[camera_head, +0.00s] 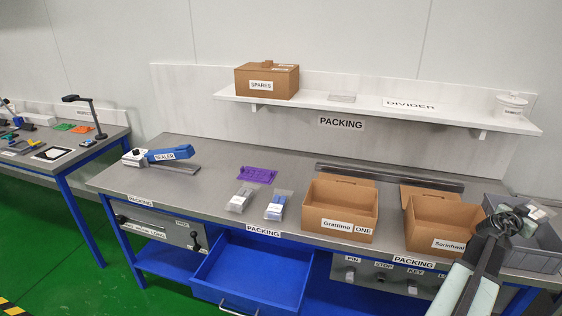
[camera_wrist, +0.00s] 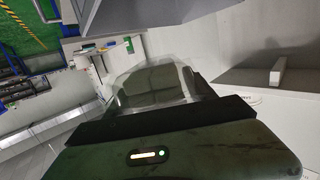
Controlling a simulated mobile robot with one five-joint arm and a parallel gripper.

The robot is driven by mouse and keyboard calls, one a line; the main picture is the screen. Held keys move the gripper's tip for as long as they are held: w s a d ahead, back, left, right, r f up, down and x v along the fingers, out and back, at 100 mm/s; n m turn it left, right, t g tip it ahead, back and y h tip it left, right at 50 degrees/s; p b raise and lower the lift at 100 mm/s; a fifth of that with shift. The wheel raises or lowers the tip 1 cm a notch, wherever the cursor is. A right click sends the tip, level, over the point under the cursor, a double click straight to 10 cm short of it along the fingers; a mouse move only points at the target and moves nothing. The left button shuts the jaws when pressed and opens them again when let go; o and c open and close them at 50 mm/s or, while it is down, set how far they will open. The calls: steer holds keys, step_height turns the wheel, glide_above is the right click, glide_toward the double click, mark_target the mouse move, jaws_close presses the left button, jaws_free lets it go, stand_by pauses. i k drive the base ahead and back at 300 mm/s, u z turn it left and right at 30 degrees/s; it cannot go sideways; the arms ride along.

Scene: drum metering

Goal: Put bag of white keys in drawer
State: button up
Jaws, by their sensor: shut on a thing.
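In the wrist view, my gripper (camera_wrist: 155,108) is shut on a clear bag (camera_wrist: 155,82). Its contents look dark grey in the shade, so I cannot tell their colour. In the head view my arm rises at the lower right, by the grey bin; I cannot make out the fingertips there. The blue drawer (camera_head: 256,270) under the packing bench is pulled open, and its visible floor is empty. A clear bag with pale grey-white contents (camera_head: 240,199) lies on the bench behind the drawer. A bag with blue contents (camera_head: 278,206) lies just to its right.
Two open cardboard boxes, Grattimo (camera_head: 338,222) and Sorinhwaf (camera_head: 436,236), stand on the bench's right half. A grey bin (camera_head: 540,255) is at the right end. A blue sealer (camera_head: 165,156) and purple piece (camera_head: 257,174) lie left. A shelf (camera_head: 365,108) runs above.

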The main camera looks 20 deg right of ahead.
mark_target(252, 288)
steer(key=i, duration=1.05)
steer(key=z, duration=0.05)
